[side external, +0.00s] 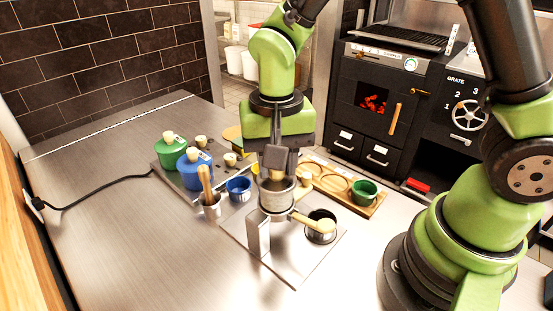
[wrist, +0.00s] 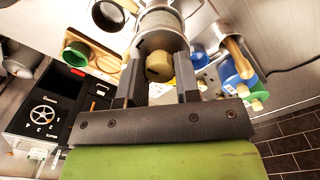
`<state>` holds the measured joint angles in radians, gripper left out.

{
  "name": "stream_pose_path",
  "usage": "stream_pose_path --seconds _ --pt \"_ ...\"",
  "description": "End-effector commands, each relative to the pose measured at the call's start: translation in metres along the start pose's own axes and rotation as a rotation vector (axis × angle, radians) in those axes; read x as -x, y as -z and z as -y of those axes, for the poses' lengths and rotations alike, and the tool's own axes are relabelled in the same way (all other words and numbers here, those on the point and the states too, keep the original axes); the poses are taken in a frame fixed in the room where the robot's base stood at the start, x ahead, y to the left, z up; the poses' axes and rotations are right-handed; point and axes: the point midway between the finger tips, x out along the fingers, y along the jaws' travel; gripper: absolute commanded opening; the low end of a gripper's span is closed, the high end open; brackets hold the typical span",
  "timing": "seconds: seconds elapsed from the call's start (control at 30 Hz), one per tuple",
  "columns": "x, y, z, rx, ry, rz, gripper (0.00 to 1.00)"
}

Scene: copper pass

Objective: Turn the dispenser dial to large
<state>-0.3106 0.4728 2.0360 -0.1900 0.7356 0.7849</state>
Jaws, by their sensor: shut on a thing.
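The dispenser is a grey metal cylinder (side external: 277,197) on a stand over a metal plate (side external: 294,276), with a pale wooden handle (side external: 312,222) low on its right. My gripper (side external: 276,172) points down at its top. In the wrist view, my gripper (wrist: 160,70) has its fingers on opposite sides of a round pale wooden knob (wrist: 158,66) at the dispenser's top, which I take as the dial. The gripper is shut on it. The grey ribbed rim (wrist: 161,20) shows just beyond. No size marks are readable, so I cannot tell the dial's setting.
A black cup (side external: 320,236) stands beside the dispenser, partly under the handle. A blue cup (side external: 238,189) and a utensil holder (side external: 212,209) stand left. Green (side external: 171,154) and blue (side external: 194,174) canisters are behind them. A green cup (side external: 364,192) sits on a wooden board (side external: 377,209).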

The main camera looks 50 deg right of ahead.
Motion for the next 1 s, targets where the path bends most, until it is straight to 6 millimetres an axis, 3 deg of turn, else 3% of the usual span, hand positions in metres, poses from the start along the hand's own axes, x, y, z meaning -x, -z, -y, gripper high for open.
stream_pose_path --seconds 0.3,0.8,0.83,0.93,1.0 --pt "0.0010 0.0006 0.0003 -0.105 0.003 -0.002 0.07" --pt "0.0010 0.0007 0.0002 -0.121 0.003 -0.003 0.07" --pt "0.0010 0.0008 0.0002 -0.121 0.003 -0.003 0.35" --pt "0.0008 0.0006 0.0002 -0.121 0.002 -0.002 0.56" --pt "0.0007 0.0005 0.0001 -0.121 0.002 -0.002 0.56"
